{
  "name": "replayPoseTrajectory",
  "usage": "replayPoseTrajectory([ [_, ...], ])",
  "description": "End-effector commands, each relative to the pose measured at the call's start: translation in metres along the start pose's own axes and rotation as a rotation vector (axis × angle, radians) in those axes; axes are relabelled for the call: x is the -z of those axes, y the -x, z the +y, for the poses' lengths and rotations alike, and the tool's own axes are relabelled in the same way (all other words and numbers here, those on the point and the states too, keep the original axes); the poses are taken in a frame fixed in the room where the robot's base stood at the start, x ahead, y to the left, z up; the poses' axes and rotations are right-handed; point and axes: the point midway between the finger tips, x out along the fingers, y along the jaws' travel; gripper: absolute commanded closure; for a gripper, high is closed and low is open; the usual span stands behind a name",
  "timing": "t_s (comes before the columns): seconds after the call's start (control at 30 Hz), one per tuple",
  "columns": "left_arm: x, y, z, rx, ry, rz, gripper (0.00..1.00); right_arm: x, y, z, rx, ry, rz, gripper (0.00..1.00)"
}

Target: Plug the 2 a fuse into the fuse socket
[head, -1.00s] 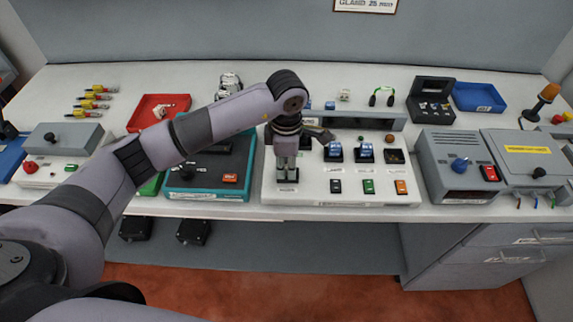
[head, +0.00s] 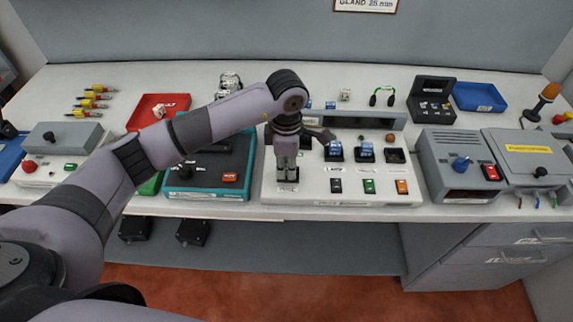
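My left arm reaches across from the left, and its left gripper (head: 287,176) points down over the left part of a white panel (head: 318,190). The fingertips are low, close to the panel's surface near a small label. I cannot tell whether the fingers are open or shut, or whether a fuse is between them. No 2 A fuse can be made out. The fuse socket cannot be made out; the gripper covers that part of the panel. My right gripper is not in view.
On the white panel, blue-topped parts (head: 334,151) and black, green and orange switches stand right of the gripper. A teal box (head: 207,195) is close on the left, a grey box (head: 462,180) on the right. A red tray (head: 143,117) and blue tray (head: 479,97) lie farther back.

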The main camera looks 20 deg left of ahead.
Motion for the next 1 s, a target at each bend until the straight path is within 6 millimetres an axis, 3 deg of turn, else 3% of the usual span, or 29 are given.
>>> replayPoseTrajectory([
  [0.27, 0.0007, -0.0048, -0.0028, 0.009, -0.002, 0.005, 0.61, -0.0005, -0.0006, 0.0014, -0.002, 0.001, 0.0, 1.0],
  [0.63, 0.0006, -0.0034, -0.002, 0.006, -0.001, 0.004, 0.61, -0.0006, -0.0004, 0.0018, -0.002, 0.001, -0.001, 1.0],
  [0.93, 0.0005, -0.0023, -0.0013, 0.004, -0.001, 0.003, 0.41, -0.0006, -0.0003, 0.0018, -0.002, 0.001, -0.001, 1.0],
  [1.0, 0.0004, -0.0021, -0.0012, 0.004, -0.001, 0.002, 0.41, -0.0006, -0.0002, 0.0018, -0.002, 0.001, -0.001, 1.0],
])
